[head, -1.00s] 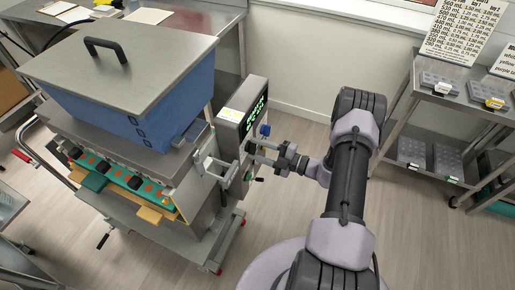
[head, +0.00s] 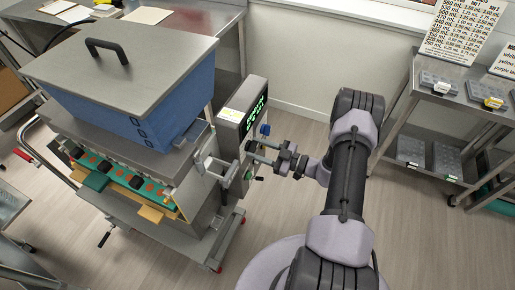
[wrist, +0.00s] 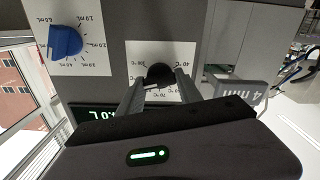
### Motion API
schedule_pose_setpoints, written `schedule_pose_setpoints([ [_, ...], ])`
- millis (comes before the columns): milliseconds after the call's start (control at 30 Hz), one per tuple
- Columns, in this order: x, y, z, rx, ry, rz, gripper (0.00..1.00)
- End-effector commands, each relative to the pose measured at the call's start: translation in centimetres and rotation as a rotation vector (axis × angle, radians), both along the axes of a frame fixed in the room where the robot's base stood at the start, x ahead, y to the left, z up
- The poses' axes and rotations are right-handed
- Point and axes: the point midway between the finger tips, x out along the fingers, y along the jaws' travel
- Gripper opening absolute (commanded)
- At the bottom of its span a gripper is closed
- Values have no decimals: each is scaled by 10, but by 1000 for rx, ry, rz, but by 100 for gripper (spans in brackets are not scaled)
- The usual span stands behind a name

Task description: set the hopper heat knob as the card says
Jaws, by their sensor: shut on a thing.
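The black heat knob (wrist: 159,75) sits on a white dial plate (wrist: 134,52) marked in °C, in the wrist view. My gripper (wrist: 158,82) is shut on this knob, with one finger on each side. The knob's lower part and some dial marks are hidden by the fingers. In the head view my gripper (head: 254,150) reaches the side of the depositor's control box (head: 239,105); the knob itself is too small to make out there. A small white card (head: 231,115) lies on top of the control box; its text is not readable.
A blue knob (wrist: 66,42) on an mL dial is beside the heat knob. The blue hopper (head: 125,100) stands left of the control box. A steel shelf (head: 400,135) stands at right, with open floor between.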

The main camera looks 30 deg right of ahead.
Motion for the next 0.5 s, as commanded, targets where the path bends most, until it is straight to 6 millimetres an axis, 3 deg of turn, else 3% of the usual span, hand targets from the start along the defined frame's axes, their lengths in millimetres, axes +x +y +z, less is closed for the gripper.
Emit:
schedule_pose_setpoints([
  [500, 0, 0, 0, 62, 49, 1, 1],
])
